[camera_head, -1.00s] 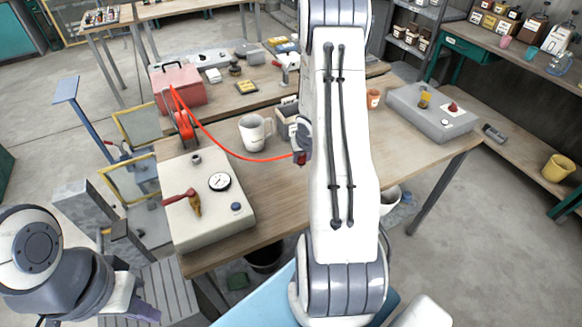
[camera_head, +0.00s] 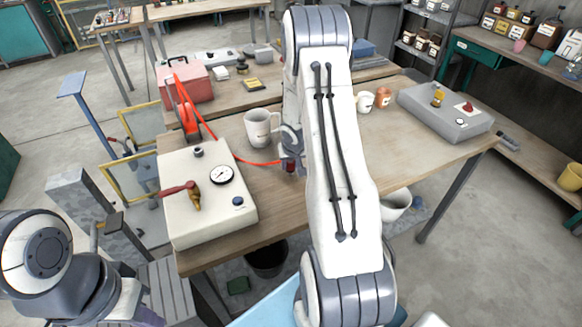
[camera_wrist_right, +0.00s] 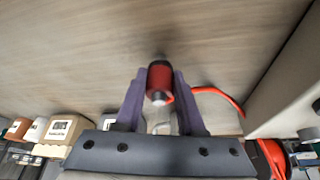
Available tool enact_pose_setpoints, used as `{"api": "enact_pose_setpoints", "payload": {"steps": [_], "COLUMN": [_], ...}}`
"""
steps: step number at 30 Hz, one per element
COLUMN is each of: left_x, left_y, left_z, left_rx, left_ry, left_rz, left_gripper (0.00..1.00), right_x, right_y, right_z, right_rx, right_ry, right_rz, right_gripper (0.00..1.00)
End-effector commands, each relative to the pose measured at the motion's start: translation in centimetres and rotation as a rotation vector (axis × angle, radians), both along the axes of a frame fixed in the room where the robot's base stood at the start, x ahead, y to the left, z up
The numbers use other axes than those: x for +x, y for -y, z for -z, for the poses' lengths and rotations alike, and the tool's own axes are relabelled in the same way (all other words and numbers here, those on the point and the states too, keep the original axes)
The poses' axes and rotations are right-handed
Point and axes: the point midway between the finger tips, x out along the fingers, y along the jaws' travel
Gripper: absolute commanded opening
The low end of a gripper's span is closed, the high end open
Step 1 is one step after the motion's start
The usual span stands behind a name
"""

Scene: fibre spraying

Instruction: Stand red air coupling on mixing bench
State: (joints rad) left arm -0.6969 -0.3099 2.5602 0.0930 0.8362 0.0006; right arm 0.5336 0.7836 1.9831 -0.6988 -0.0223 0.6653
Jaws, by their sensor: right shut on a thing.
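The red air coupling (camera_wrist_right: 160,82) is between the two fingers of my right gripper (camera_wrist_right: 160,100) in the right wrist view, with the wooden bench top behind it. In the head view the coupling (camera_head: 289,167) is a small red spot at the right gripper (camera_head: 291,158), low over the mixing bench (camera_head: 284,208). I cannot tell whether it touches the bench. The red hose (camera_head: 255,162) runs from the coupling to the red reel (camera_head: 188,118). My left arm is at the lower left of the head view; its fingers cannot be made out.
A cream box with a gauge and red-handled valve (camera_head: 207,197) stands left of the coupling. A white mug (camera_head: 260,128) stands close behind the gripper. A grey box (camera_head: 445,112) is at the bench's right. The bench's front middle is clear.

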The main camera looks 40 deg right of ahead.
Motion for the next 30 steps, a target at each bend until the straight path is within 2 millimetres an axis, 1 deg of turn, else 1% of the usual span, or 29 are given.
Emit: {"api": "enact_pose_setpoints", "payload": {"steps": [3, 7, 8, 9, 10, 18, 22, 26, 30], "left_x": [0.0, 0.0, 0.0, 0.0, 0.0, 0.0, 0.0, 0.0, 0.0], "left_y": [0.0, 0.0, 0.0, 0.0, 0.0, 0.0, 0.0, 0.0, 0.0], "left_z": [0.0, 0.4, 0.3, 0.2, 0.2, 0.2, -0.5, -1.6, -3.5], "left_rx": [0.0, 0.0, 0.0, 0.0, 0.0, 0.0, 0.0, 0.0, 0.0], "left_ry": [0.0, 0.0, 0.0, 0.0, 0.0, 0.0, 0.0, 0.0, 0.0], "left_rz": [0.0, 0.0, 0.0, 0.0, 0.0, 0.0, 0.0, -0.001, -0.002], "left_gripper": [0.0, 0.0, 0.0, 0.0, 0.0, 0.0, 0.0, 0.0, 0.0], "right_x": [0.0, 0.0, 0.0, 0.0, 0.0, 0.0, 0.0, -0.7, -1.8], "right_y": [0.0, 0.0, 0.0, 0.0, 0.0, 0.0, 0.0, -0.4, -1.0], "right_z": [-0.1, 0.4, 0.3, 0.3, 0.3, 0.2, -0.5, -2.7, -5.8], "right_rx": [0.0, -0.001, 0.0, 0.0, 0.0, 0.0, 0.0, -0.001, -0.001], "right_ry": [0.001, 0.001, 0.0, 0.0, 0.0, 0.0, 0.0, 0.002, 0.002], "right_rz": [0.0, -0.001, -0.001, -0.001, -0.001, -0.001, 0.0, -0.001, 0.0], "right_gripper": [0.0, 0.0, 0.5, 0.65, 0.68, 0.68, 0.68, 0.68, 0.68]}}
